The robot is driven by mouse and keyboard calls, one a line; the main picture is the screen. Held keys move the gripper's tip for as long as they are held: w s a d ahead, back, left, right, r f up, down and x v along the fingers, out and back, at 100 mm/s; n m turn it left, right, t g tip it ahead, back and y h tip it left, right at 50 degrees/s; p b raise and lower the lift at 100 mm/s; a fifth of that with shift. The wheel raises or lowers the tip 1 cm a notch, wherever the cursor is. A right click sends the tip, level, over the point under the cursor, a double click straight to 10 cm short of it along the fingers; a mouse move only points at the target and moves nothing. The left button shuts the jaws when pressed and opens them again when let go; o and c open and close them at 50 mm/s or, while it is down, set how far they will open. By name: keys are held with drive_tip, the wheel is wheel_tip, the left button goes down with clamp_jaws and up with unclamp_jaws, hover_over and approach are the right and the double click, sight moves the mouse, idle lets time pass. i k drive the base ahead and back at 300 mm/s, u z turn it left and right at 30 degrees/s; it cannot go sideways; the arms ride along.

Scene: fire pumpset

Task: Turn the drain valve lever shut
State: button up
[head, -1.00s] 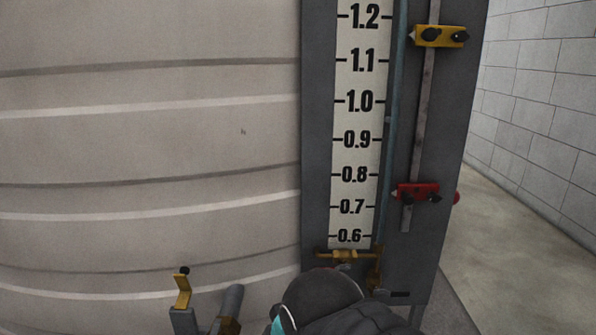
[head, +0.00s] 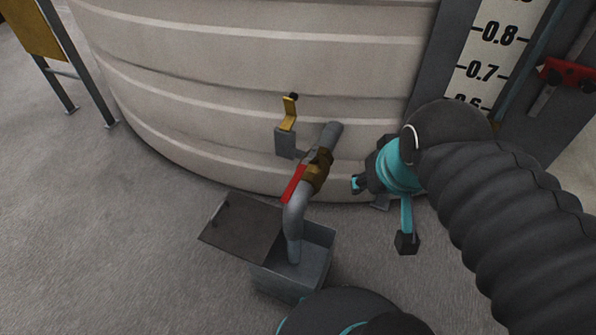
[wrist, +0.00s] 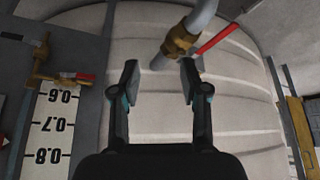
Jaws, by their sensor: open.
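The drain valve has a brass body (head: 318,168) on a grey pipe that comes out of the tank wall and bends down into a floor box. Its red lever (head: 293,184) points down and left from the body, roughly along the pipe. In the wrist view the brass body (wrist: 181,40) is just beyond the right finger, and the red lever (wrist: 218,37) reaches up and right. My gripper (head: 382,213) is to the right of the valve in the head view, open and apart from the lever. In the wrist view nothing is between its fingers (wrist: 159,80).
A grey and yellow bracket (head: 287,128) stands close left of the valve. A grey floor box (head: 280,276) with a raised lid (head: 240,228) sits below the pipe. The pale tank (head: 230,80) is behind. A level gauge (head: 485,62) is at right.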

sight(286, 197)
drive_tip(key=z, duration=0.2)
drive_tip(key=k, duration=0.9)
drive_tip(key=u, duration=0.45)
